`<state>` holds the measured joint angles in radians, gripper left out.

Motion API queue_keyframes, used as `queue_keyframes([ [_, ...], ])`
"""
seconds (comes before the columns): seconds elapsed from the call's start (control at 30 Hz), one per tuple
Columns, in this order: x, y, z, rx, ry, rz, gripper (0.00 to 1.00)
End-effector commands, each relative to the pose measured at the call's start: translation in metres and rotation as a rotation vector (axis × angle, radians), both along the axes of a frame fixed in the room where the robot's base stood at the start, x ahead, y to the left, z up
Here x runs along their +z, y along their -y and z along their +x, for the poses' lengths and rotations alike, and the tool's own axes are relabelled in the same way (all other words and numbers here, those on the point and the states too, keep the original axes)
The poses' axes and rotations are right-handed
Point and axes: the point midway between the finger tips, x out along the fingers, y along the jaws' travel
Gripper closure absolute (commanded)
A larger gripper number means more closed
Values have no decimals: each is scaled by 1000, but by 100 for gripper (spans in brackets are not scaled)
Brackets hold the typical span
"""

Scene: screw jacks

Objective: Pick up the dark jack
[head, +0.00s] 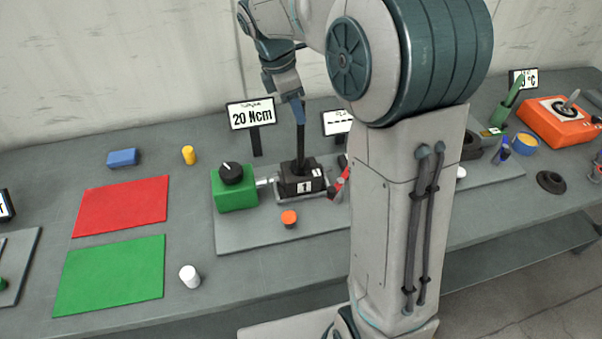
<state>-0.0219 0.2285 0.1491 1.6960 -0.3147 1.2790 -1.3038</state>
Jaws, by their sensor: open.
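A dark block (296,185) with white labels, one reading "1", sits on a grey plate between metal parts. It looks like the dark jack. A thin dark upright post (300,142) rises from it. My gripper (299,118) points down at the top of this post, above the block. It is open. Its fingers are small and overlap the post's top, so I cannot tell whether they are around it or beside it.
A green box with a black knob (236,188) stands left of the block. An orange-capped piece (289,219) is in front. A "20 Ncm" display (251,114) stands behind. Red (121,206) and green (110,275) mats lie left. My arm hides the bench right of the block.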

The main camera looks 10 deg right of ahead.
Motion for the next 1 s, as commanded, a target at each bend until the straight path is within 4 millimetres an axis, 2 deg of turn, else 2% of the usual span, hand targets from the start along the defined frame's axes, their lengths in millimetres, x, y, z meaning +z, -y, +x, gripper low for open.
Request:
queue_keyframes([
  [0.3, -40, 15, 1, -3, -3, 0, 57],
  [0.6, -47, 17, 1, -2, 0, 0, 57],
  [0.63, -47, 16, 1, -2, 0, 0, 60],
  [0.77, -47, 16, 1, -1, -1, 0, 96],
  [0.8, -47, 16, 1, -1, -1, 0, 100],
  [1.0, -46, 16, 1, -1, -1, 0, 100],
])
